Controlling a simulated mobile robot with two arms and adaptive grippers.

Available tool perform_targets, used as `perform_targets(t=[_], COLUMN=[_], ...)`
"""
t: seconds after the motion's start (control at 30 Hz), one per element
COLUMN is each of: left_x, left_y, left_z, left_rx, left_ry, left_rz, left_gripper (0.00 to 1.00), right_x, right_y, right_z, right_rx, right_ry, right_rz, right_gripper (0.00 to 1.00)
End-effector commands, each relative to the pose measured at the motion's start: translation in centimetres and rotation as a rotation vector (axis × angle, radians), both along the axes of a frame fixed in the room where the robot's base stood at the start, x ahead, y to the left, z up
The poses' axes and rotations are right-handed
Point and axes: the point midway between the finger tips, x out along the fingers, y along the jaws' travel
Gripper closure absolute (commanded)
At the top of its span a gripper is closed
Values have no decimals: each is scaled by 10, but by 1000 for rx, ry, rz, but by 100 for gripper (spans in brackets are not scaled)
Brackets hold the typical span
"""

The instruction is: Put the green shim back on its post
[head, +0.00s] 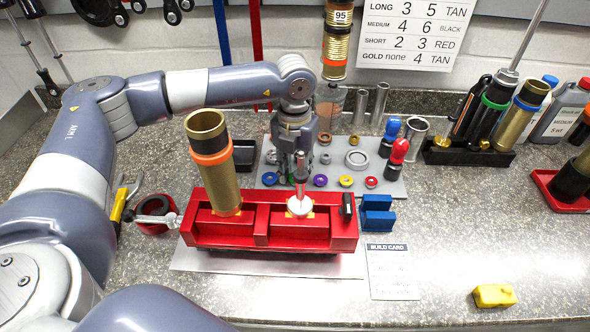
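A small green ring, which looks like the green shim (283,181), shows partly in the head view at the front row of the grey parts board (390,187). My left gripper (287,172) points down just above it. The fingers and an upright metal rod (301,172) in front hide much of the ring. I cannot tell whether the fingers hold it, whether it is around a post, or whether the fingers are shut. A purple ring (320,180), a yellow ring (346,181) and a red ring (371,182) sit in the same row. My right gripper is not in view.
A red fixture (235,240) stands in front of the board, holding a tall gold cylinder (222,185) and the rod. Red and blue-capped bottles (398,155), blue blocks (377,220) and a build card (392,272) are to the right. The front right counter is mostly clear.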

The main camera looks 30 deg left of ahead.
Motion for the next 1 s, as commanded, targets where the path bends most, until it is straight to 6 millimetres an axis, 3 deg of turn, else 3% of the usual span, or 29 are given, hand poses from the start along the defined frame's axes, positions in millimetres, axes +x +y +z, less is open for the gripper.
perform_targets(t=[0.03, 0.1, 0.53, 1.0], left_x=[0, 0, 1, 1], left_y=[0, 0, 0, 0], left_z=[0, 0, 8, 99], left_rx=[0, 0, -1, -1], left_ry=[0, 0, -1, -3], left_rz=[0, 0, 0, 0], left_gripper=[61, 49, 49, 49], right_x=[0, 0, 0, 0], right_y=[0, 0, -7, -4], right_z=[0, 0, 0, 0], right_rx=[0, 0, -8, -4], right_ry=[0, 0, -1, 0], right_rz=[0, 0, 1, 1], right_gripper=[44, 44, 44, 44])
